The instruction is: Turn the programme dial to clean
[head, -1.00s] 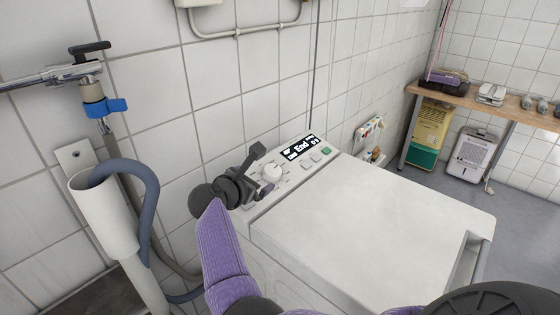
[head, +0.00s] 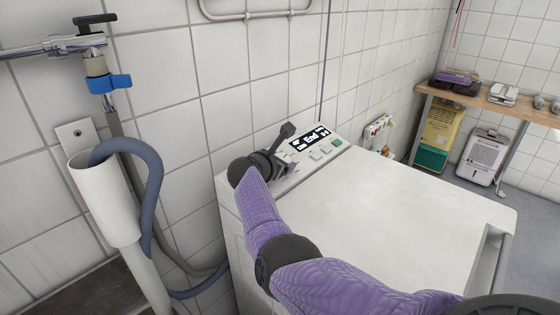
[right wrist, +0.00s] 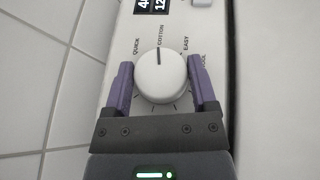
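The programme dial (right wrist: 161,77) is a round white knob with a dark pointer line. In the right wrist view the line points up, to the COTTON label; QUICK is on the left and EASY on the right. My right gripper (right wrist: 161,85) has its purple fingers on either side of the dial, apart, with a narrow gap visible at each side. In the head view my right gripper (head: 284,162) is over the control panel and hides the dial. No "clean" label is readable. My left gripper is not in view.
The white washing machine (head: 400,210) has a clear flat top. Tiled wall rises behind it. A wooden bench (head: 480,100) is at the far right.

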